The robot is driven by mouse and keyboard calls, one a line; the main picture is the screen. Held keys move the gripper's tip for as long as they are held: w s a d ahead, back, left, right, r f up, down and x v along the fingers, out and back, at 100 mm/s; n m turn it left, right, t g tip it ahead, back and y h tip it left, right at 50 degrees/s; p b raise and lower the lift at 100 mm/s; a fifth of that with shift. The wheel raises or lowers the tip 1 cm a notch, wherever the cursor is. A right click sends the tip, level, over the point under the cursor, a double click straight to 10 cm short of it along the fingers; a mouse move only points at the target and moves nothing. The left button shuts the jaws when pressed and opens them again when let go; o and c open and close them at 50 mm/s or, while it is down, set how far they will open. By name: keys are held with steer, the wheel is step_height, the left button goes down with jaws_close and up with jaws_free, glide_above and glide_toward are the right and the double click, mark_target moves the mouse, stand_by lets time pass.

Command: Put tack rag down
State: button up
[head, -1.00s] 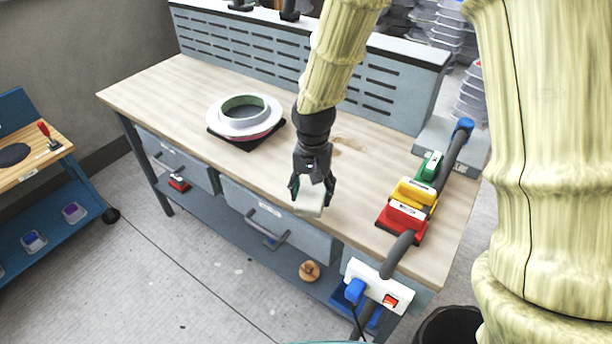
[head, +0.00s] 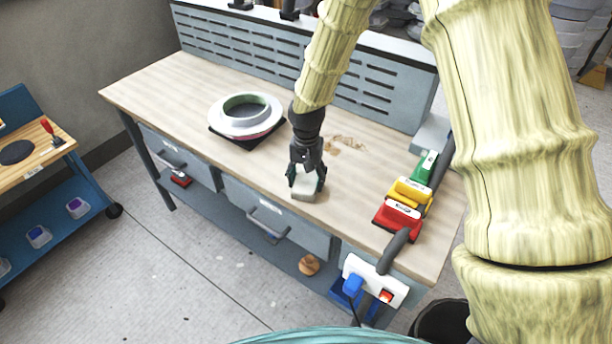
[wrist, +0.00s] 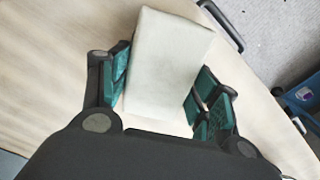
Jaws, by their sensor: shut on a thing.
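The tack rag (head: 304,188) is a pale, cream block-like pad near the front edge of the wooden workbench top (head: 262,168). My gripper (head: 306,180) points down and is shut on it. In the wrist view the rag (wrist: 165,62) sits between the green finger pads of my gripper (wrist: 165,95) and sticks out beyond them. The rag is at or just above the bench top; I cannot tell whether it touches.
A white ring mould (head: 246,116) stands on a dark mat at the left. Red (head: 397,216), yellow (head: 410,191) and green (head: 427,164) blocks line the right end. Bench surface around the rag is clear.

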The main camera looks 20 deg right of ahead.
mark_target(307, 179)
steer(key=shift+f, duration=0.2)
steer(key=o, duration=1.1)
steer(key=shift+o, duration=0.2)
step_height(307, 179, up, 12)
steer(key=b, duration=0.2)
steer(key=shift+r, duration=0.2)
